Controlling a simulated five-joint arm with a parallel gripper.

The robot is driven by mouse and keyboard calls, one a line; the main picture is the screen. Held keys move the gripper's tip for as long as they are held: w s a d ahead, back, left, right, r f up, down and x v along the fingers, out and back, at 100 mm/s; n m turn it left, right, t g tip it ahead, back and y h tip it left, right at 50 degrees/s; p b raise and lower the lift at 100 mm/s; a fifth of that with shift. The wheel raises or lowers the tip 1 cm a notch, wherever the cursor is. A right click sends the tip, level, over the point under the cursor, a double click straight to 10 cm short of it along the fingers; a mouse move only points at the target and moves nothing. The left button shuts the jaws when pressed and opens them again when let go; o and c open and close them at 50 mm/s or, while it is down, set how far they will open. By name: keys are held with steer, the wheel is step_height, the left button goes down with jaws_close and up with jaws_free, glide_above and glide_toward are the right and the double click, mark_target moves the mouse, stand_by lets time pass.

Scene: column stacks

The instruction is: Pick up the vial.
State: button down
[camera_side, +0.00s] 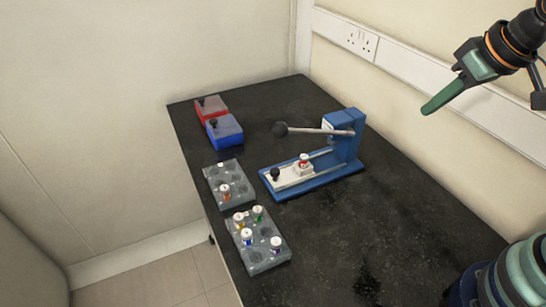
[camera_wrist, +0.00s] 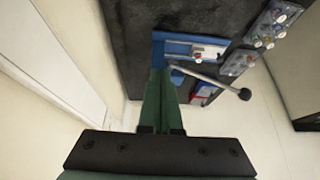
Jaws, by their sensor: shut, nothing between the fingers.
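Several small white-capped vials are in the side view. One vial with a red mark (camera_side: 304,160) stands on the white slide of the blue press (camera_side: 345,140). A vial with an orange band (camera_side: 225,191) stands in the far grey rack (camera_side: 241,199). Vials with yellow (camera_side: 239,219), green (camera_side: 258,214) and blue (camera_side: 248,237) bands stand in the near grey rack (camera_side: 262,264), with another blue-banded vial (camera_side: 276,244). My gripper (camera_side: 428,110) is shut and empty, high at the right and apart from everything. Its green fingers (camera_wrist: 158,75) are together in the wrist view.
The press has a long lever with a black knob (camera_side: 279,129) reaching left over the table. A red box (camera_side: 210,107) and a blue box (camera_side: 224,130) with black knobs stand at the back left. The dark table (camera_side: 385,225) is clear at the front right. Walls stand behind.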

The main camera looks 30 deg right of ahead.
stand_by(0.3)
steer(key=c, duration=0.6)
jaws_free()
steer(key=m+g, duration=0.7)
steer(key=m, duration=0.8)
glide_above(304, 156)
steer(key=w, duration=0.2)
step_height(304, 156, down, 9)
steer(key=f, duration=0.3)
steer(key=s+f, duration=0.1)
steer(key=f, duration=0.7)
steer(key=shift+s+f, duration=0.15)
steer(key=shift+s, duration=0.2)
